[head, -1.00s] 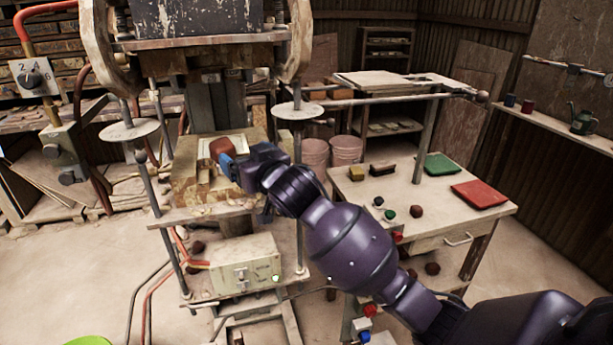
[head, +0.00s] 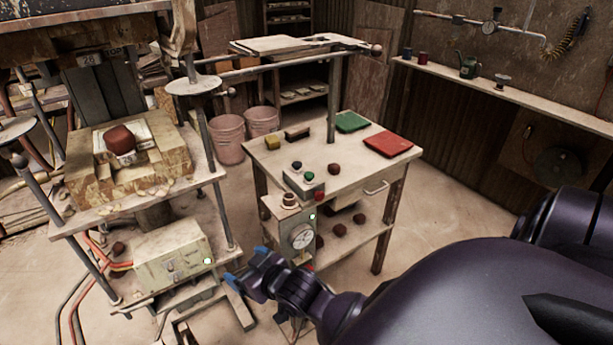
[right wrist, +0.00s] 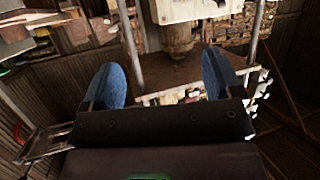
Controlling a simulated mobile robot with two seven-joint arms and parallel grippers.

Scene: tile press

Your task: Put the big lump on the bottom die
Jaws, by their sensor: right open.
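The big lump (head: 120,140) is a reddish-brown block. It rests on the pale bottom die (head: 142,130), on the press bed at the left of the head view. My right gripper (head: 248,268) is low in front of the press, to the right of the grey control box, well away from the lump. Its blue fingers are apart with nothing between them; they also show spread and empty in the right wrist view (right wrist: 165,85). My left gripper is not in view.
Press columns (head: 215,175) flank the bed. Pink buckets (head: 227,138) stand behind.

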